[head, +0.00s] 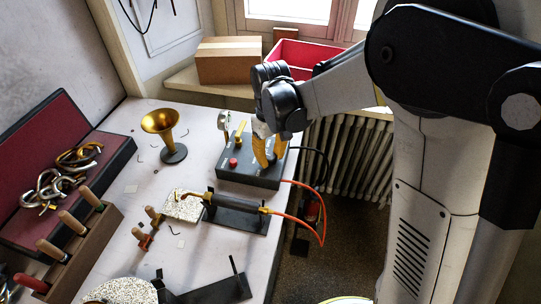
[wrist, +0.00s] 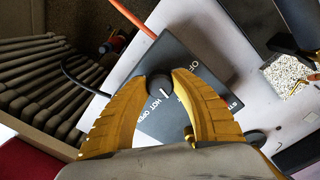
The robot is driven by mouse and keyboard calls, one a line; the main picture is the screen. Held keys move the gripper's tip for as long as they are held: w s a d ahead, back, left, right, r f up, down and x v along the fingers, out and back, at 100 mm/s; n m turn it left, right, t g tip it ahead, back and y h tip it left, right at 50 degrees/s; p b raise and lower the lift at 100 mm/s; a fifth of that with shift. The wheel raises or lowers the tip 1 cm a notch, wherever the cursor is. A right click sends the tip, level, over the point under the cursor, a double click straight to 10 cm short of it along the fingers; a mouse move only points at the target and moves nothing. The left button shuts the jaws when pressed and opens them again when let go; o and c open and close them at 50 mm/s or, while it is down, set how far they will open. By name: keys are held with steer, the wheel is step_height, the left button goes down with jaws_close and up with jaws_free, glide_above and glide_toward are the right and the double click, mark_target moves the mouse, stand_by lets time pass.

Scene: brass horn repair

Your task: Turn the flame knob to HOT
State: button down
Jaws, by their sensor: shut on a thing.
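The control box (head: 232,177) is a dark unit at the right edge of the bench in the head view, and its labelled face (wrist: 192,55) fills the middle of the wrist view. The black flame knob (wrist: 160,86) stands on that face with a short white mark on it. Words including HOT and OPEN are printed beside it. My gripper (head: 270,163) points down over the box with its yellow fingers. In the wrist view my gripper (wrist: 161,78) is shut on the knob, one fingertip on each side.
The box carries a red button (head: 233,162) and a brass lever (head: 240,131). A torch (head: 232,200) with orange hoses (head: 318,232) lies in front. A brass horn bell (head: 160,122) stands to the left. A radiator (head: 357,152) is beyond the bench edge.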

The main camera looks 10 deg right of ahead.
mark_target(270, 156)
steer(key=m, duration=0.4)
steer(key=shift+m+p, duration=0.3)
steer(key=shift+p, duration=0.05)
steer(key=shift+m+p, duration=0.3)
steer(key=shift+m, duration=2.2)
steer(key=c, duration=1)
jaws_free()
steer(key=shift+r, duration=0.1)
step_height(270, 156, up, 12)
steer(key=shift+f, duration=0.1)
